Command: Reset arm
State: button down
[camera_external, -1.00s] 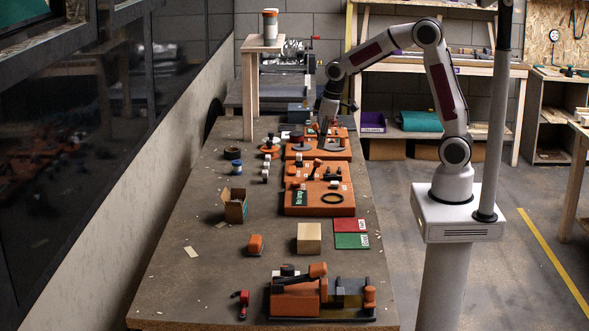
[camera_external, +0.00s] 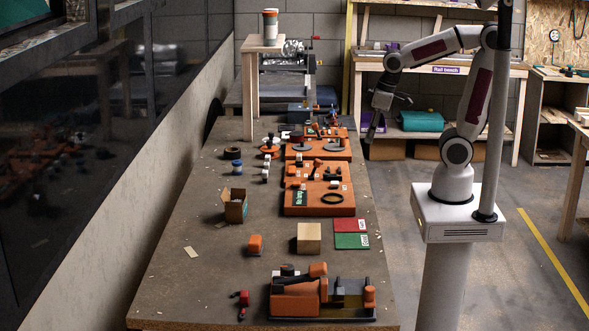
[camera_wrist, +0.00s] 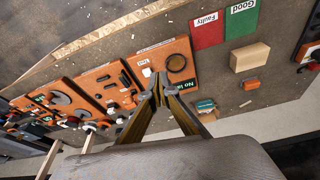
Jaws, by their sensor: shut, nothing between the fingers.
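My gripper (camera_external: 373,130) is shut and empty. In the external view it hangs past the right edge of the long workbench, clear of the bench top (camera_external: 200,290). In the wrist view my gripper's fingertips (camera_wrist: 160,88) meet in the middle of the picture, with the bench far below them. The orange fixture boards (camera_external: 318,205) stand in a row along the bench, and they also show in the wrist view (camera_wrist: 165,55).
Red (camera_external: 350,226) and green (camera_external: 352,241) plates lie near the right edge, labelled Faulty and Good in the wrist view. A wooden block (camera_external: 309,238), an open cardboard box (camera_external: 235,206) and an orange vise-like fixture (camera_external: 320,297) stand on the bench. Shelving (camera_external: 440,66) stands behind my arm.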

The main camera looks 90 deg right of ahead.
jog(key=s+a+r+n+t, duration=0.1)
jog(key=s+a+r+t, duration=0.1)
jog(key=s, duration=0.4)
jog(key=a+r, duration=0.1)
jog(key=a, duration=0.1)
jog(key=shift+s+a+r+n+t, duration=0.25)
jog(key=shift+s+a+n+t, duration=0.05)
jog(key=shift+s, duration=0.05)
grip_release()
jog(key=shift+d, duration=0.1)
jog(key=w+d, duration=0.8)
jog(key=d, duration=0.3)
jog(key=w+d+g, duration=0.1)
jog(key=w+d, duration=0.7)
jog(key=d, duration=0.3)
jog(key=shift+f, duration=0.15)
